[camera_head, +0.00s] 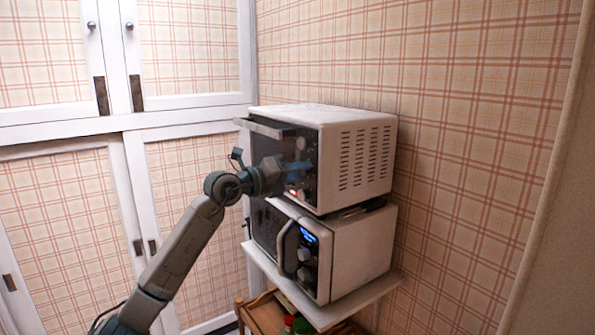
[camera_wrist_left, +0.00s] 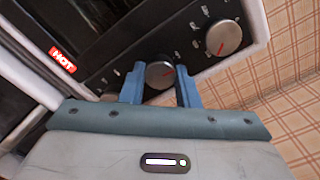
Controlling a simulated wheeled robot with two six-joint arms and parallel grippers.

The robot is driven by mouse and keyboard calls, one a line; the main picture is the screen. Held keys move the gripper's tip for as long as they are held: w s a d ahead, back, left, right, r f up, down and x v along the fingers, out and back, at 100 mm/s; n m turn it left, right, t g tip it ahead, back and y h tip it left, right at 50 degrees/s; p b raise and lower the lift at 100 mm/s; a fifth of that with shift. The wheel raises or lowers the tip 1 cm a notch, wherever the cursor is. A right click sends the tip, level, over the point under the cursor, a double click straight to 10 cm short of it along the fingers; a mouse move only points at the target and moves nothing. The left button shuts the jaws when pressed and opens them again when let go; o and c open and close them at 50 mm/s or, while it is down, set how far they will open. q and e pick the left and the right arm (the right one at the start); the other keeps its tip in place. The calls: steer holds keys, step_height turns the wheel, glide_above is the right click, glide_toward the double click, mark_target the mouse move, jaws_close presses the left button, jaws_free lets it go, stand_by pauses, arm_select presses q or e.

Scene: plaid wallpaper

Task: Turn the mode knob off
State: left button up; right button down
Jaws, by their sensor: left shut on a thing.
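My left gripper (camera_head: 297,170) is at the control panel of the upper white oven (camera_head: 357,160), coming in from the left. In the left wrist view its two blue fingers (camera_wrist_left: 159,82) stand on either side of a round grey knob (camera_wrist_left: 161,72) and are shut on it. A red mark on this knob points toward the right finger. A second, larger-looking knob (camera_wrist_left: 223,38) with a red mark sits to the right, untouched. The knob lettering is too small to read, so I cannot tell which is the mode knob. My right gripper is not in view.
A red HOT label (camera_wrist_left: 62,60) is on the oven front. A white microwave (camera_head: 345,250) with a lit blue display stands below the oven on a white table (camera_head: 372,290). White-framed cupboard doors (camera_head: 190,50) are at the left; a plaid wall (camera_head: 470,130) is behind.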

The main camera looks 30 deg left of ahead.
arm_select(q)
steer(key=shift+n, duration=0.5)
steer(key=o, duration=1)
steer(key=shift+c, duration=0.2)
steer(key=b+v, duration=0.9)
steer(key=v, duration=0.1)
steer(key=shift+s+a, duration=0.15)
steer(key=shift+s, duration=0.25)
